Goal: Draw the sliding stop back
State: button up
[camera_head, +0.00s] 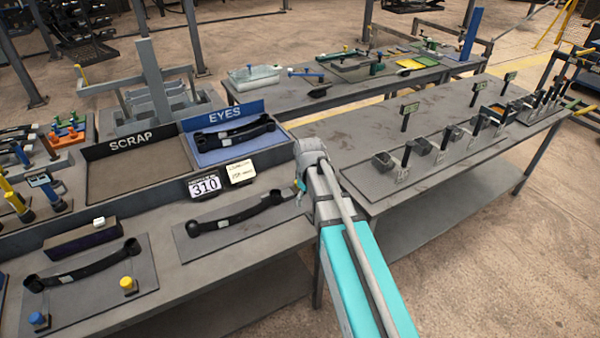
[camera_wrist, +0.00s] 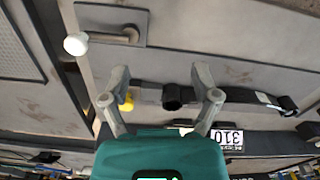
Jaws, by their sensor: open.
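My gripper (camera_wrist: 161,75) is open and empty in the wrist view, its two fingers apart above the bench. A grey-brown rod with a white ball knob (camera_wrist: 75,43) lies on a dark plate (camera_wrist: 108,14), beyond the left finger and apart from it. It may be the sliding stop's handle; I cannot tell. A black bar with an eye end (camera_wrist: 172,97) shows between and behind the fingers. In the head view, my arm hides most of my gripper and this part of the bench. A dark block (camera_head: 84,240) with a white knob stands at the left.
The SCRAP bin (camera_head: 135,170) and EYES bin (camera_head: 232,155) stand behind. A yellow knob (camera_wrist: 127,103) is near the left finger. Another bench (camera_head: 440,210) with small stands is at right.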

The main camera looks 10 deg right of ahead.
jog(key=w+r+n+p, duration=0.3)
jog(key=w, duration=0.5)
jog(key=w+r+n+p, duration=0.3)
jog(key=w+r, duration=0.1)
jog(key=w, duration=0.3)
jog(key=shift+w+r+n, duration=0.15)
jog(key=shift+w+n, duration=0.25)
jog(key=b, duration=1.4)
send_near(293, 189)
jog(key=f, duration=0.2)
jog(key=d+f, duration=0.1)
jog(key=f, duration=0.1)
jog(key=d+f, duration=0.1)
jog(key=f, duration=0.1)
jog(key=shift+w+d, duration=0.1)
jog(key=shift+w, duration=0.1)
grip_shut()
